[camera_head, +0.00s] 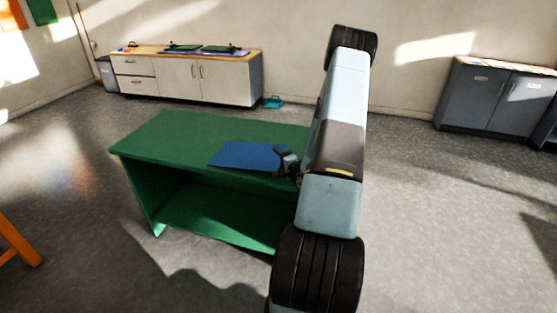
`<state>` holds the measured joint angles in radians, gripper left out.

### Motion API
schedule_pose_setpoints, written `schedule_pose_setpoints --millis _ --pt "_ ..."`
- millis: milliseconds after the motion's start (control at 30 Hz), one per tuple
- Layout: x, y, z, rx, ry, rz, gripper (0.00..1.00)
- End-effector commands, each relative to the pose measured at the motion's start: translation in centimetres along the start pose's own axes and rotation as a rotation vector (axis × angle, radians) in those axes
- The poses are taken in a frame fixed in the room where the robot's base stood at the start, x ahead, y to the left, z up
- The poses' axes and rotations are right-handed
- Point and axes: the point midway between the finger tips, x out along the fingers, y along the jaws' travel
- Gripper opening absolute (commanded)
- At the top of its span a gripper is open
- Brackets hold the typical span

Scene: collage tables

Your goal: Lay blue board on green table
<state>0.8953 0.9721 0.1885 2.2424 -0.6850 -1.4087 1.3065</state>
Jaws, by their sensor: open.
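The blue board (243,155) lies flat on top of the green table (170,135), towards the table's front and right part. My gripper (282,160) is at the right end of the board, over or beside its edge. Its jaws are open. I cannot tell whether the fingers touch the board. My arm hides the table's right end and perhaps part of the board's right edge.
A white cabinet (180,80) with a wooden top stands along the back wall. A grey cabinet (485,95) stands at the right. Part of an orange piece of furniture (15,240) shows at the left edge. The floor around the green table is clear.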

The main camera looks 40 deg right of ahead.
Motion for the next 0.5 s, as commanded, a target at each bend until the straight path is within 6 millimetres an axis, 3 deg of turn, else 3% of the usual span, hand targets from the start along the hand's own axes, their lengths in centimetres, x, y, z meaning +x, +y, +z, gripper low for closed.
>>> schedule_pose_setpoints --millis 100,500 --pt "0.01 -0.02 0.00 0.000 0.000 0.000 0.77" --pt "0.05 0.28 0.02 0.000 0.000 -0.001 0.77"
